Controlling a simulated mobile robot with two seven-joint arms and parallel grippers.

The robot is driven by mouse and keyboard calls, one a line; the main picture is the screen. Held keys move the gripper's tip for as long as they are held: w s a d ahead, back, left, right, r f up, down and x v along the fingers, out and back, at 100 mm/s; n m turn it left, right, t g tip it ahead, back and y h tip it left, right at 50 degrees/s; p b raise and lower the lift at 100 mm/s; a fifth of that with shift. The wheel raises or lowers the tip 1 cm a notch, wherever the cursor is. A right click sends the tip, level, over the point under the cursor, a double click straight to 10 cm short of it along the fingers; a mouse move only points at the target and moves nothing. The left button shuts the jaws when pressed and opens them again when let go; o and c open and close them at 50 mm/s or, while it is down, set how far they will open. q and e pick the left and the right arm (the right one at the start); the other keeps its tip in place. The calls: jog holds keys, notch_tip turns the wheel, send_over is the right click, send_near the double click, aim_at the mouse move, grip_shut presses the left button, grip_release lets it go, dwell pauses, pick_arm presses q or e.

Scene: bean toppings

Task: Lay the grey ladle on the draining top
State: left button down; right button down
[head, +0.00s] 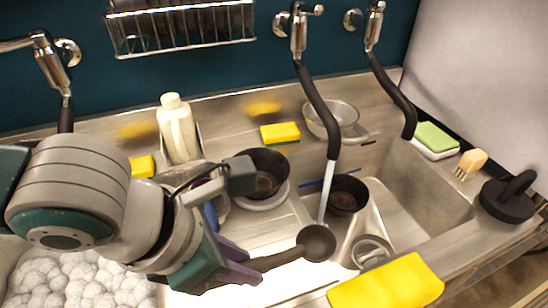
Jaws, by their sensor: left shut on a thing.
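The grey ladle (316,243) is held by my left gripper (238,266), which is shut on its handle. Its dark round bowl points to the right, beside the sink basin. The metal draining top (262,226) lies behind and beneath the ladle, left of the basin. I cannot tell whether the ladle touches it. My left arm hides the left part of the top. My right gripper is not in view.
A dark bowl (264,170) stands behind the ladle. Another dark pot (347,197) and a metal strainer (333,118) are by the basin (430,195). A yellow cloth (388,284) lies at the front. A cream bottle (177,128) stands at the back. Hoses hang above.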

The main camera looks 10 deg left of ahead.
pick_arm(q)
jog(key=shift+f+b, duration=3.95)
jog(key=shift+f, duration=0.5)
jog(key=c, duration=0.6)
grip_release()
jog(key=p+v, duration=0.1)
jog(key=v, duration=0.9)
